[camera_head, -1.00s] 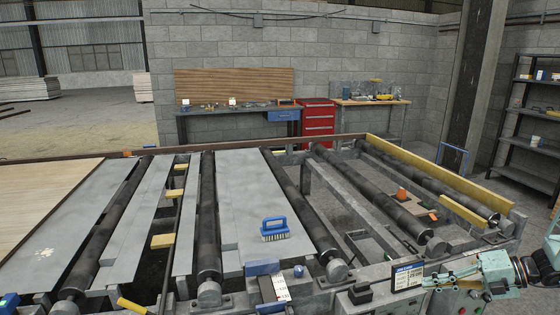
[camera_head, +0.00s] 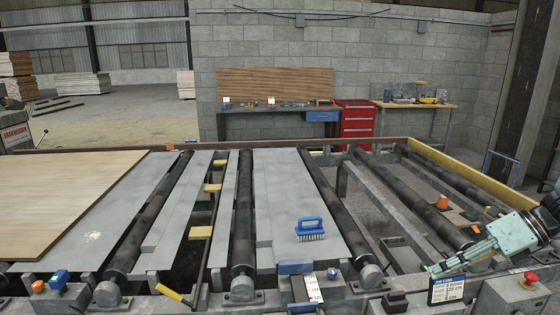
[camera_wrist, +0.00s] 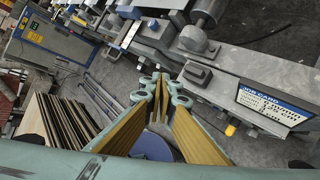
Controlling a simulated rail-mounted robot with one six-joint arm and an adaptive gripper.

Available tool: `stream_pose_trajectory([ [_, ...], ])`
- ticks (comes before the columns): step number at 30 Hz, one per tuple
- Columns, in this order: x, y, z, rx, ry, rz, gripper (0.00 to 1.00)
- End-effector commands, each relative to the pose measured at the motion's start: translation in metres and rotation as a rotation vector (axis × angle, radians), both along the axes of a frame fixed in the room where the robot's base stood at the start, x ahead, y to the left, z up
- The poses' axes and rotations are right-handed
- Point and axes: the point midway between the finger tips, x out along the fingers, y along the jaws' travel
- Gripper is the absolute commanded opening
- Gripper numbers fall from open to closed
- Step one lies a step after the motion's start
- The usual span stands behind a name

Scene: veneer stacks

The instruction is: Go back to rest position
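My gripper (camera_head: 433,270) is pale green and shows at the right of the head view, above the front edge of the conveyor frame and pointing left. In the wrist view my gripper (camera_wrist: 160,104) has two fingers with yellow inner pads. A gap shows between the pads, with nothing held there. Part of my arm is cut off by the right edge of the head view.
The roller conveyor carries a wood veneer sheet (camera_head: 65,195) at the left and a blue brush (camera_head: 310,228) on a grey plate. A job card (camera_head: 446,290) stands close to my fingers. Stacked sheets (camera_wrist: 65,122) show at lower left in the wrist view.

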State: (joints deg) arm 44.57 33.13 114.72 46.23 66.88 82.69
Motion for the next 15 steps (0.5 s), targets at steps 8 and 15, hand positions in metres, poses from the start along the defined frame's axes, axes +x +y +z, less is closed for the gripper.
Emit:
stream_pose_trajectory([
  [8,-0.014,0.040,0.034,-0.107,-0.099,0.188,0.00],
  [15,-0.030,0.072,0.060,-0.193,-0.183,0.352,0.00],
])
